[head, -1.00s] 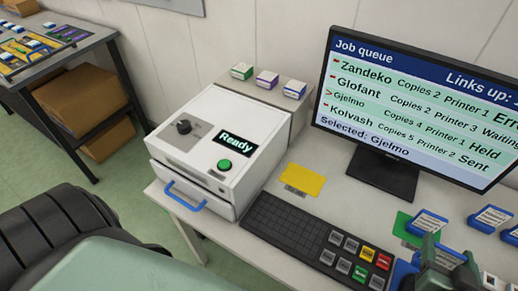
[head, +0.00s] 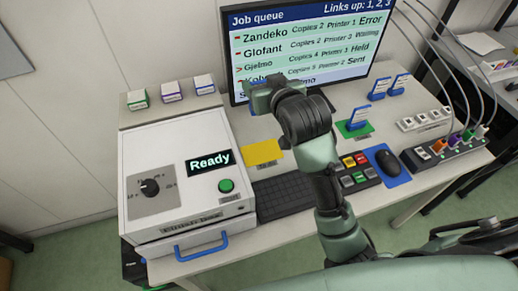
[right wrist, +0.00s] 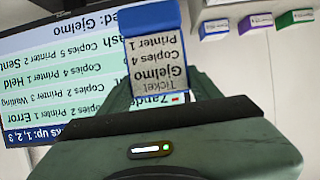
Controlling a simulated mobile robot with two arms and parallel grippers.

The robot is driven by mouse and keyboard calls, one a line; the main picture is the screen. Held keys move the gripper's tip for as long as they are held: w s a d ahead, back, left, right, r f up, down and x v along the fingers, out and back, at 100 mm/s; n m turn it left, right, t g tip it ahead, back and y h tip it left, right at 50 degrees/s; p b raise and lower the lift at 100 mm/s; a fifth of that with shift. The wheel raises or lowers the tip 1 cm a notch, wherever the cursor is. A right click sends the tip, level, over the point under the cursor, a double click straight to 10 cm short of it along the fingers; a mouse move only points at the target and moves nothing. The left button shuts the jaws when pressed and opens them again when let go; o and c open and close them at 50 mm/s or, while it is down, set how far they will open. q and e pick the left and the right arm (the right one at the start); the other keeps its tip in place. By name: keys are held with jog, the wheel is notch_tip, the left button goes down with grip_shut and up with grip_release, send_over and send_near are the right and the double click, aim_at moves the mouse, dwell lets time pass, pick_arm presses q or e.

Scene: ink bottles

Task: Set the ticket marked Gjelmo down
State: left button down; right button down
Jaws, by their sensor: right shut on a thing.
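The ticket marked Gjelmo (right wrist: 157,62), grey-white with dark print and a blue edge, is in my right gripper in the right wrist view. Its print is upside down there and reads Copies 4, Printer 1. My right gripper (head: 265,95) is shut on it, raised in front of the monitor's lower left part in the head view. The gripper hides most of the ticket there. My left gripper is not in view.
The printer (head: 180,195) reads Ready. A blue-and-white ticket (head: 357,118) stands on a green pad (head: 347,130); two more stand behind. The monitor (head: 310,42) lists Gjelmo as Held.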

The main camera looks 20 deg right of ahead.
jog(key=shift+w+d+f, duration=0.1)
jog(key=shift+w, duration=0.15)
notch_tip(320, 180, down, 19)
jog(key=shift+f+b, duration=0.1)
jog(key=shift+b, duration=0.3)
jog(key=shift+f, duration=0.1)
jog(key=shift+f, duration=0.15)
jog(key=shift+c, duration=1.6)
grip_release()
jog(key=shift+s+r, duration=0.15)
jog(key=shift+r, duration=0.15)
jog(key=v, duration=1.1)
jog(key=shift+s+r, duration=0.2)
jog(key=shift+s, duration=0.15)
